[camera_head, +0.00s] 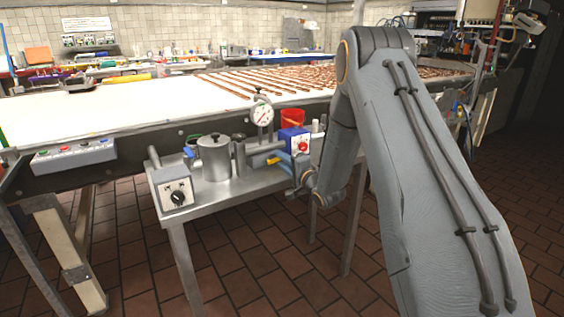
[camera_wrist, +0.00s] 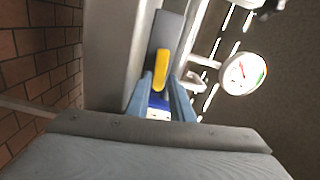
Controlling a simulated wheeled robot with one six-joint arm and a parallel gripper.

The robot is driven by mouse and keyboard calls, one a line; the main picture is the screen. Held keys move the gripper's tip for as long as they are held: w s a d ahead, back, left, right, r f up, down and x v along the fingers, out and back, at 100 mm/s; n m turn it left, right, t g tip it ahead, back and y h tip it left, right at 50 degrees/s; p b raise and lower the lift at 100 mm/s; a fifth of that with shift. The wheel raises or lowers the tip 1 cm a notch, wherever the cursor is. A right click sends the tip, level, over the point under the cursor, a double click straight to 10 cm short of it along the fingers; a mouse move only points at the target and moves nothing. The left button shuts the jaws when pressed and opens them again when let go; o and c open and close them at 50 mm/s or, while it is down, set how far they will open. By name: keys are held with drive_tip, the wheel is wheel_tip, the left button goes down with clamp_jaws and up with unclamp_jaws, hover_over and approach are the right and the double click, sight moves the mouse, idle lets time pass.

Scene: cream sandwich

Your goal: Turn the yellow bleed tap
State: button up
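The yellow bleed tap (camera_wrist: 161,66) shows in the wrist view as a long yellow handle just past and between my fingertips. Its lower end reaches into the gap between the fingers. My gripper (camera_wrist: 160,88) has two blue fingers standing apart, with a gap on either side of the handle; I cannot make out any contact. In the head view the tap (camera_head: 272,161) is a small yellow piece by the pipework on the metal side table. My gripper (camera_head: 291,164) comes to it from the right, and its far side is hidden.
A dial gauge (camera_head: 262,114) stands above the pipework. The long white conveyor (camera_head: 90,115) runs behind.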

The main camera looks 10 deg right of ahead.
drive_tip(key=shift+o, duration=0.2)
drive_tip(key=shift+s+f, duration=0.1)
drive_tip(key=shift+f, duration=0.2)
